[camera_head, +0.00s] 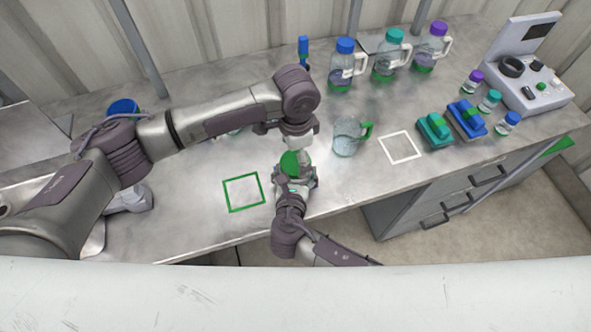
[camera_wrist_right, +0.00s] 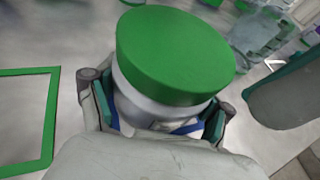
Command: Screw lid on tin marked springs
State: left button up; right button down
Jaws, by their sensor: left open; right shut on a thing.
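My right gripper (camera_head: 294,178) is shut on a pale tin (camera_wrist_right: 140,102) with a green lid (camera_head: 290,163) on top. In the right wrist view the green lid (camera_wrist_right: 175,55) covers the tin's top, and the right gripper's fingers (camera_wrist_right: 155,115) clasp the body on both sides. I cannot tell how tightly the lid is seated, and no springs marking is readable. My left gripper (camera_head: 287,132) is open just behind the tin, its fingers partly hidden by its own wrist. A grey part with a teal edge at the right of the wrist view may be its finger.
A green square outline (camera_head: 243,192) lies left of the tin, a white one (camera_head: 400,147) to the right. A clear jug (camera_head: 347,137) stands close to the right. Bottles (camera_head: 342,66), small jars (camera_head: 508,123), teal and blue blocks (camera_head: 435,131) and a white device (camera_head: 525,80) stand farther off.

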pick_arm(q)
notch_tip(320, 180, up, 10)
dwell(0.3)
jog(key=shift+r, duration=0.1)
pick_arm(e)
grip_release()
jog(key=v, duration=1.2)
dwell(0.4)
